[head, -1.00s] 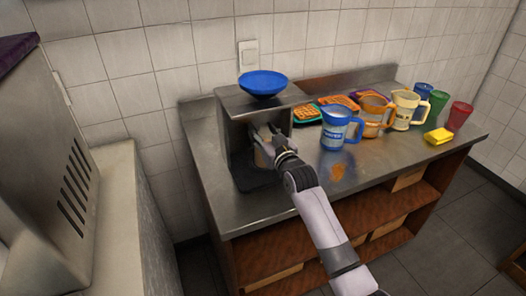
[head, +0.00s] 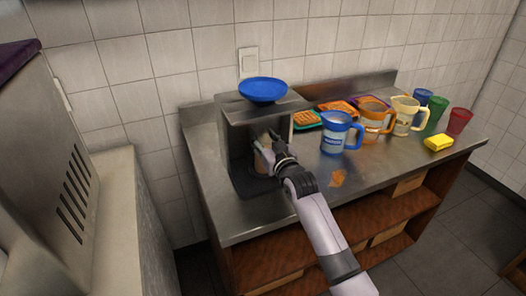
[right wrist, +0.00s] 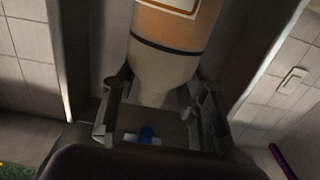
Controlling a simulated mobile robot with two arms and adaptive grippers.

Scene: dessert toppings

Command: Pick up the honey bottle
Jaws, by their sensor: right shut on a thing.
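The honey bottle is a tan and orange bottle (head: 261,163), partly hidden by my right gripper, inside the grey metal stand (head: 235,135) at the left of the counter. In the right wrist view the bottle (right wrist: 175,35) has an orange body, a dark band and a paler part that narrows towards the fingers. My right gripper (head: 268,147) reaches into the stand's open front and is shut on the bottle; its fingers flank the narrow part in the right wrist view (right wrist: 160,105). I cannot tell whether the bottle is lifted. My left gripper is not in view.
A blue bowl (head: 263,90) sits on top of the stand, just above my gripper. To the right are a blue mug (head: 335,133), an orange mug (head: 372,122), a cream mug (head: 404,116), waffles on trays (head: 307,119), several cups and a yellow sponge (head: 438,143).

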